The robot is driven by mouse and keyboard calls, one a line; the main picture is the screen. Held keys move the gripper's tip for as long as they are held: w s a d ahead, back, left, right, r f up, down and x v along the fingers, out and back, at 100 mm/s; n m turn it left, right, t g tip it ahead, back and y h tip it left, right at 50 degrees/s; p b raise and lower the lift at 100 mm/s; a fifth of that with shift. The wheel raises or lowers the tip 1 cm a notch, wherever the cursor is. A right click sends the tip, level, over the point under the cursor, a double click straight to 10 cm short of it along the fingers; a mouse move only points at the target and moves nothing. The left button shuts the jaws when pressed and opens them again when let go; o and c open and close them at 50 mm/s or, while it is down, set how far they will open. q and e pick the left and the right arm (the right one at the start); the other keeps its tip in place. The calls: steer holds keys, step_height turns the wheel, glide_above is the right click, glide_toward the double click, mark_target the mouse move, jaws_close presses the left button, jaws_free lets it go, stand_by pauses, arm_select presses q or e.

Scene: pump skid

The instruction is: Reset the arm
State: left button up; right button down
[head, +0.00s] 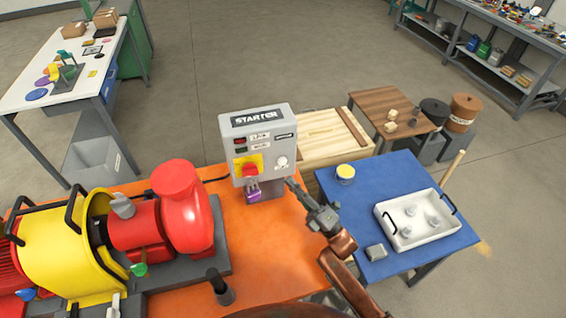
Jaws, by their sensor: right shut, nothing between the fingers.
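My right gripper (293,186) is shut and empty. Its tips are in front of the lower right of the grey starter box (258,118), close to it; I cannot tell whether they touch. The box carries a red and yellow switch (248,167) with a purple padlock (254,194) hanging below it, and a white round knob (281,162) on the right. My right arm comes in from the bottom right, over the edge between the orange bench and the blue table. My left gripper is not in view.
The red pump (180,205) and yellow guard (65,245) fill the left of the orange bench (270,260). The blue table (385,175) holds a white tray (420,238), a yellow-lidded jar (345,174) and a grey block (376,252). A wooden crate (325,135) stands behind the starter box.

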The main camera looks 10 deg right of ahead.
steer(key=s+d+f+m+g+h, duration=0.3)
steer(key=d+f+m+h, duration=0.35)
steer(key=f+m, duration=0.2)
steer(key=s+d+f+m+g+h, duration=0.2)
steer(key=d+f+m+g+h, duration=0.1)
steer(key=d+f+m+h, duration=0.55)
steer(key=s+d+f+m+g, duration=0.1)
steer(key=s+f+m+g, duration=0.25)
steer(key=s, duration=0.55)
steer(key=s+d+f+m+g, duration=0.1)
steer(key=s+f+m+g, duration=0.3)
steer(key=s, duration=0.5)
steer(key=s+d+f+m+g, duration=0.1)
steer(key=s+f+m+g, duration=0.3)
steer(key=s, duration=0.6)
step_height(320, 180, down, 30)
steer(key=s+a+f+n, duration=0.1)
steer(key=s+n, duration=0.1)
steer(key=n, duration=0.1)
steer(key=s+f+g, duration=0.1)
steer(key=s+f, duration=1.5)
steer(key=s, duration=0.2)
steer(key=shift+s+a+f, duration=0.2)
steer(key=shift+s, duration=0.2)
